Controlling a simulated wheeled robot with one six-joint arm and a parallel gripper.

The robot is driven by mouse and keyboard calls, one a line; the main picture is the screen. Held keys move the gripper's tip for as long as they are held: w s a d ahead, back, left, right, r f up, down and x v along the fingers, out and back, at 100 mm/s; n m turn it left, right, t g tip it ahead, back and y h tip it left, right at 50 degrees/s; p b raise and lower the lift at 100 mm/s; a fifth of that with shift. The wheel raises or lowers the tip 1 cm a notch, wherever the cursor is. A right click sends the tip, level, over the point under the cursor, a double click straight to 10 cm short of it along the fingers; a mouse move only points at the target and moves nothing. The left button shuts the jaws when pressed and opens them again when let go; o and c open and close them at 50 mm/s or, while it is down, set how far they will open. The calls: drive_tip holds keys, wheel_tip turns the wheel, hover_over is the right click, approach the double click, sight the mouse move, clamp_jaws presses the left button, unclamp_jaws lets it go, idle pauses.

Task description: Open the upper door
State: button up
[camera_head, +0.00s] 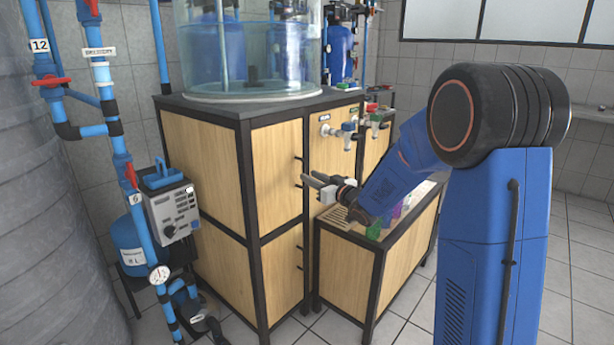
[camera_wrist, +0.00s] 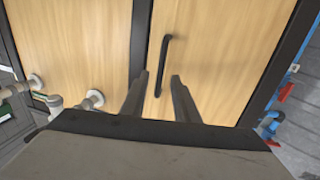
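The upper door (camera_head: 275,165) is a light wood panel in a black frame on the cabinet's front, and it is shut. It fills the middle of the wrist view (camera_wrist: 215,45). Its thin black bar handle (camera_wrist: 164,60) stands upright near the door's edge; in the head view the handle (camera_head: 298,162) is small and partly behind my fingers. My gripper (camera_head: 308,180) is open and empty, with its fingers pointing at the door. In the wrist view my gripper (camera_wrist: 160,76) has one finger on each side of the handle's lower part. Whether the fingers touch it I cannot tell.
A lower door (camera_head: 283,270) with its own handle is below. A low wooden box (camera_head: 345,270) stands right of the cabinet, beneath my arm. Taps (camera_head: 348,128) stick out from the panel to the right. A clear tank (camera_head: 252,50) sits on top. Tiled floor is open at right.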

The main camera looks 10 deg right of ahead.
drive_tip(key=shift+x, duration=1.6)
clamp_jaws()
drive_tip(key=shift+s, duration=0.15)
